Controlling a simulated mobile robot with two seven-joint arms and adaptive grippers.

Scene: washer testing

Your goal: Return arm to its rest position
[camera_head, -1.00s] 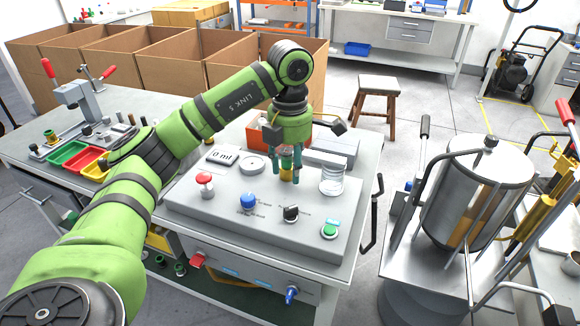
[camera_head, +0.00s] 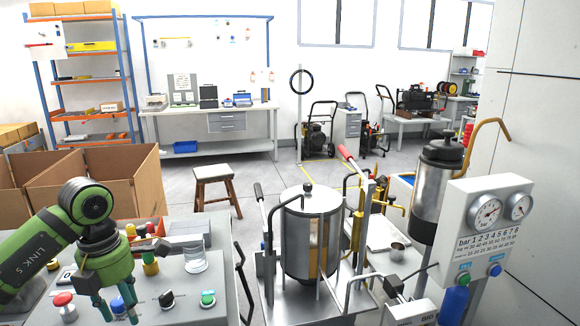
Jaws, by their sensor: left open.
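My left arm comes in from the lower left, with its green wrist bent downward. My left gripper (camera_head: 116,303) is open and empty, pointing down over the front left of the grey test panel (camera_head: 228,279). A small yellow and dark cylindrical part (camera_head: 150,264) stands on the panel behind and to the right of the fingers, apart from them. A red button (camera_head: 64,301), a black knob (camera_head: 166,299) and a green button (camera_head: 208,298) are near the fingers. The blue knob is partly hidden behind them. My right gripper is not in view.
Cardboard boxes (camera_head: 112,180) stand behind the panel. A steel tank (camera_head: 312,240) with levers stands to the right, and a gauge unit (camera_head: 487,235) beyond it. A wooden stool (camera_head: 217,188) stands on open floor behind.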

